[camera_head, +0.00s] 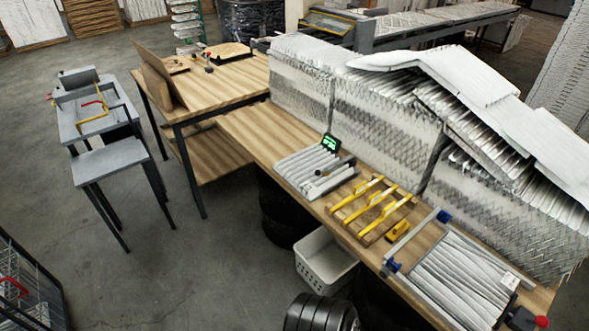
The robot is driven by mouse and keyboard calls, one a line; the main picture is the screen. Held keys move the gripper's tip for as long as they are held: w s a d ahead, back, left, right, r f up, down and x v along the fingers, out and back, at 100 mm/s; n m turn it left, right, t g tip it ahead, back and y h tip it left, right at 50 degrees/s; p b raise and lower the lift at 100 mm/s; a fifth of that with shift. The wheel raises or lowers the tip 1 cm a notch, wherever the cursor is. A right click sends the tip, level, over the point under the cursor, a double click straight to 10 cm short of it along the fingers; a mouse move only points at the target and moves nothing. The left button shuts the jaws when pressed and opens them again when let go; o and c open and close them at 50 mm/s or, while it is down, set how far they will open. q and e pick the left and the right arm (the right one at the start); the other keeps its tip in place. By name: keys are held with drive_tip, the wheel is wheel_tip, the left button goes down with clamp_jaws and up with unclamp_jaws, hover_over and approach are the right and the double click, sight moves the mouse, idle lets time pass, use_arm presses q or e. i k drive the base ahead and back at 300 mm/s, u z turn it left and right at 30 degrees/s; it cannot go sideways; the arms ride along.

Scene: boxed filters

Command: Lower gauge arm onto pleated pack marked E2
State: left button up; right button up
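A small pleated pack (300,172) lies on the long wooden bench. A gauge with a lit green display (330,143) stands at its back edge, and a thin grey arm with a dark knob (319,172) lies over or just above its right part; I cannot tell whether it touches. A larger pleated pack (455,280) lies in a grey frame with blue corner pieces (444,216) at the bench's front right. It has a small white label (510,281) whose writing is too small to read. I cannot tell which pack is E2. Neither gripper is in view.
A wooden rack with yellow bars (372,208) sits between the packs, a yellow block (397,231) beside it. Tall stacks of pleated filters (385,125) fill the bench's back. A red knob (541,321) is at lower right. A white basket (325,258) stands below the bench.

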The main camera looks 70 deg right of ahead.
sight(326, 172)
drive_tip(key=z, duration=1.35)
